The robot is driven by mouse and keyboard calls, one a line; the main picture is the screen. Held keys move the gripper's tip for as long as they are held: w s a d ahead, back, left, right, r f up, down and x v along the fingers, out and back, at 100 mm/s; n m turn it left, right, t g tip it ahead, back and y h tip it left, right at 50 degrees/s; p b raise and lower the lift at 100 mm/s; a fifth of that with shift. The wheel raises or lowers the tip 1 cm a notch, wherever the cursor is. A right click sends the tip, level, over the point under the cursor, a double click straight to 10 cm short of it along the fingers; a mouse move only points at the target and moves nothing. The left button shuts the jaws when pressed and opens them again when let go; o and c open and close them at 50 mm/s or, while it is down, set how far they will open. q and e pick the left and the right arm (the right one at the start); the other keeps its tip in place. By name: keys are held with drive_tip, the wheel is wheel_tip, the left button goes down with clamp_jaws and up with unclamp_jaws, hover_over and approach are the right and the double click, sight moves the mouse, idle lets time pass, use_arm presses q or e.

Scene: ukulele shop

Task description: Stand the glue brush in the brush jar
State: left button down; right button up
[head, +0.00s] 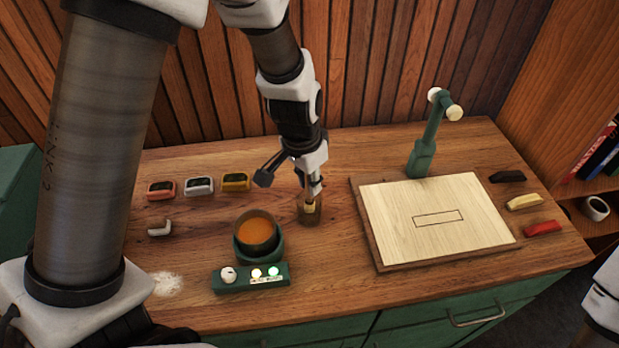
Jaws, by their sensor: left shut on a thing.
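My left gripper (307,184) is shut on the glue brush, above the middle of the workbench. The brush's pale lower part (309,207) shows below the fingers, and its handle is mostly hidden by them. The brush jar (308,218) is a small brownish, see-through jar standing on the bench right under the gripper. The brush's lower end appears at or inside the jar's mouth. I cannot tell how deep it sits or whether it touches the bottom. My right gripper is out of view.
A green glue pot (279,244) with orange-brown glue stands left of the jar, behind a green control box (230,284). A pale board (440,245) on a wooden tray lies right, with a green lamp (422,158) behind.

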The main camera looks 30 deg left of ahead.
use_arm(q)
drive_tip(key=c, duration=1)
unclamp_jaws()
drive_tip(key=shift+r, duration=0.15)
wheel_tip(320, 180, up, 12)
drive_tip(key=s, duration=0.1)
drive_tip(key=shift+s+a, duration=0.25)
drive_tip(key=shift+a, duration=0.05)
